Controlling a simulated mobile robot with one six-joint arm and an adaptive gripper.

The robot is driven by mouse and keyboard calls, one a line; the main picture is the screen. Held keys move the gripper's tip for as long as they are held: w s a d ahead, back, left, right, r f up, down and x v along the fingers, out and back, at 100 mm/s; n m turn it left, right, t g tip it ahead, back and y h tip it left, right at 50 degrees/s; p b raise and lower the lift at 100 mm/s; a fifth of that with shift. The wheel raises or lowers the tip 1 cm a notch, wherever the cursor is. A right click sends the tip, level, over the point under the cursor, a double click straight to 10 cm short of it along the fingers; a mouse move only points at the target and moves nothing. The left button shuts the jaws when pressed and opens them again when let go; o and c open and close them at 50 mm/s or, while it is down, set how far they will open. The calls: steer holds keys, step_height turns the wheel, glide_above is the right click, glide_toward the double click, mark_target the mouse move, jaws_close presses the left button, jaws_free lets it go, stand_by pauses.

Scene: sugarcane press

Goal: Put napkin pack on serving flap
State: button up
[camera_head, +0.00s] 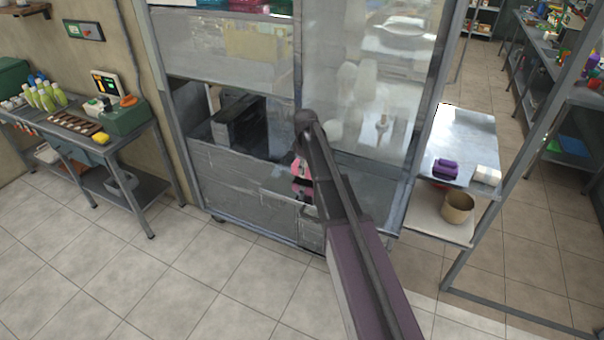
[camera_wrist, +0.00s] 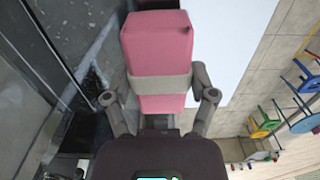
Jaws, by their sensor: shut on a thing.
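My gripper (camera_wrist: 160,95) is shut on a pink block with a pale band around it, which looks like the napkin pack (camera_wrist: 157,45). Its fingers press on both sides of the pack near the band. In the head view, a bit of the pink pack (camera_head: 302,172) shows beside my arm in front of the cart, and my arm hides most of the gripper. A flat grey metal shelf on the cart's right side, probably the serving flap (camera_head: 470,125), lies to the right of the pack. In the wrist view a pale flat surface (camera_wrist: 220,45) shows beside and below the pack; I cannot tell whether they touch.
A purple stack (camera_head: 445,168) and a white box (camera_head: 487,175) sit at the shelf's front edge. A brown basket (camera_head: 458,207) stands on a lower shelf. The glass-fronted cart (camera_head: 245,190) stands behind my arm. A metal post (camera_head: 520,165) rises at right. The shelf's back is bare.

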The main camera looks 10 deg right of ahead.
steer(key=shift+f+b, duration=0.45)
steer(key=shift+f, duration=0.3)
steer(key=shift+f, duration=0.1)
steer(key=o, duration=1.1)
step_height(320, 180, up, 12)
steer(key=p, duration=1.2)
